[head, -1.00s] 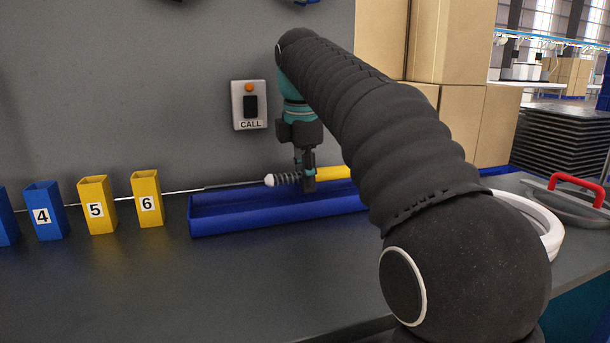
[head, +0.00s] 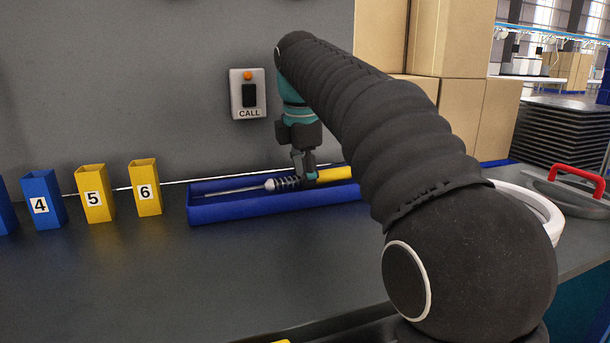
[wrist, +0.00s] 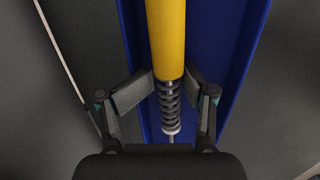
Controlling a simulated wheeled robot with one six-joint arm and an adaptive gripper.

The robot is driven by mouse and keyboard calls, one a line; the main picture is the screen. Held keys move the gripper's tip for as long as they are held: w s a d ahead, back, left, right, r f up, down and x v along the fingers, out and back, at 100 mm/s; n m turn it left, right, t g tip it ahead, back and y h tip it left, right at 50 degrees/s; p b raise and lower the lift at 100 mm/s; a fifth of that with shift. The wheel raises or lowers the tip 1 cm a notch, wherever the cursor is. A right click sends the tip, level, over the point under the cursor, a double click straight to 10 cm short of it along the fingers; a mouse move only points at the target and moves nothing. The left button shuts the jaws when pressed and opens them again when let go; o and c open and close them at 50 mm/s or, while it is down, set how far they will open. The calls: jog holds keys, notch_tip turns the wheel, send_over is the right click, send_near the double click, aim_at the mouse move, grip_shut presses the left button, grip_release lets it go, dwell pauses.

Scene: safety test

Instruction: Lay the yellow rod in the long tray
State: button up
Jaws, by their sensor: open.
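The yellow rod (head: 334,174) lies lengthwise in the long blue tray (head: 250,210), its thin metal shaft and dark spring section toward the left end. My arm hides part of the rod and the tray's right part. My gripper (head: 307,178) is low over the tray at the rod's spring section. In the wrist view, the open fingers (wrist: 169,82) stand on either side of the rod (wrist: 166,38), close to where the yellow part meets the spring. The blue tray (wrist: 222,50) runs beneath the rod there.
Numbered blue and yellow bins (head: 95,194) stand left of the tray. A grey CALL box (head: 248,94) is on the wall behind. A white ring (head: 535,207) and a red-handled grey item (head: 578,180) lie at the right. The bench front (head: 200,275) is clear.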

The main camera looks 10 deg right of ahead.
dwell(0.3)
jog(key=r, duration=0.4)
jog(key=s+r, duration=0.1)
jog(key=r, duration=0.2)
jog(key=shift+a, duration=0.25)
jog(key=shift+r, duration=0.15)
jog(key=shift+s, duration=0.1)
